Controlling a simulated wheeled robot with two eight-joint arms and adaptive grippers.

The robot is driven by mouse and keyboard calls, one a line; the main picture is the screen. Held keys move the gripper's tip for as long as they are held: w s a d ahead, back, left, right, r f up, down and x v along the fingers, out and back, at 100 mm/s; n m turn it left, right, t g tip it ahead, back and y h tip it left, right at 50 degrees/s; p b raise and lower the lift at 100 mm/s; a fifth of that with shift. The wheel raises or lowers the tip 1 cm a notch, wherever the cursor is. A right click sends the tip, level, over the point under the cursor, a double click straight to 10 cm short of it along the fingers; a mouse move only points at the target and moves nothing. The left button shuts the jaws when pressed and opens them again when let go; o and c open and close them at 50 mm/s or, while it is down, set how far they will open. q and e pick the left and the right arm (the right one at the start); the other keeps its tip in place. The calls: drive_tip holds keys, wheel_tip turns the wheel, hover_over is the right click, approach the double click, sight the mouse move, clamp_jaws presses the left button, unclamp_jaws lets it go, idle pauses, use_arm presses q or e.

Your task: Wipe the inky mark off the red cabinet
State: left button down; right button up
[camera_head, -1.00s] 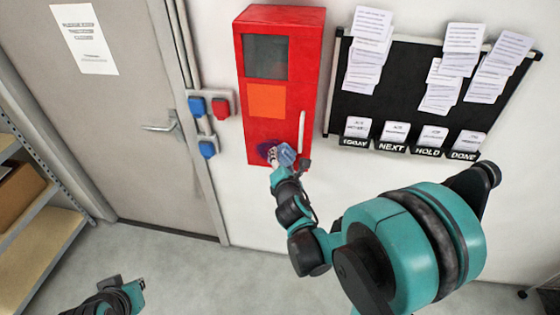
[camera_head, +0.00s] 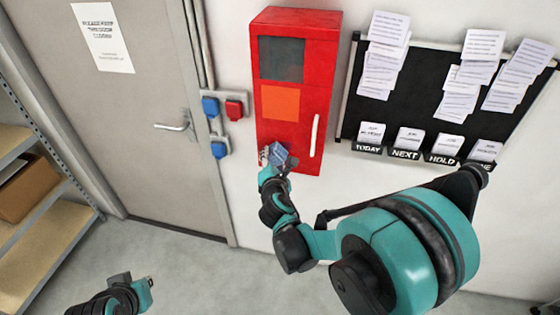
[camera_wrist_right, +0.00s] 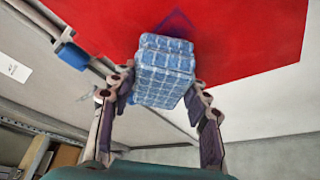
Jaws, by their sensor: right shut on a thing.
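The red cabinet (camera_head: 297,135) hangs on the wall, with a dark window, an orange panel and a white handle. My right gripper (camera_head: 274,160) is at its lower left front. It is shut on a blue checked cloth pad (camera_head: 281,152), which also shows between the fingers in the right wrist view (camera_wrist_right: 164,72). The pad is against or very close to the red face; contact is hard to tell. A faint purple ink mark (camera_wrist_right: 178,20) shows just beyond the pad in the wrist view; the pad hides part of that area. My left gripper (camera_head: 146,284) is low at the left; its jaws are unclear.
Blue and red switch boxes (camera_head: 237,109) are on the wall left of the cabinet, beside a grey door (camera_head: 135,150). A black board (camera_head: 440,90) with paper slips hangs to the right. Shelves (camera_head: 30,230) stand at the far left. The floor below is clear.

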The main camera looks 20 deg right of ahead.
sight(282, 156)
drive_tip(key=shift+w+a+b, duration=0.15)
drive_tip(key=shift+w+a, duration=0.45)
drive_tip(key=shift+a, duration=0.2)
drive_tip(key=shift+w+a+b, duration=0.15)
drive_tip(key=shift+w+a, duration=0.4)
drive_tip(key=shift+a, duration=0.2)
drive_tip(key=shift+r+p, duration=0.7)
drive_tip(key=shift+r, duration=0.25)
drive_tip(key=shift+s+d, duration=0.2)
drive_tip(key=shift+d, duration=0.25)
drive_tip(key=shift+s+d+f, duration=0.1)
drive_tip(key=shift+s+d, duration=0.75)
drive_tip(key=shift+d, duration=0.35)
drive_tip(key=shift+s+d, duration=0.85)
drive_tip(key=shift+d, duration=0.3)
drive_tip(key=shift+s+d, duration=0.45)
drive_tip(key=shift+d, duration=0.25)
drive_tip(key=shift+s+d, duration=0.4)
drive_tip(key=shift+d, duration=0.3)
drive_tip(key=shift+s+a, duration=0.35)
drive_tip(key=shift+s, duration=0.1)
drive_tip(key=shift+s+a, duration=0.7)
drive_tip(key=shift+s, duration=0.35)
drive_tip(key=shift+s+a, duration=0.65)
drive_tip(key=shift+s, duration=0.35)
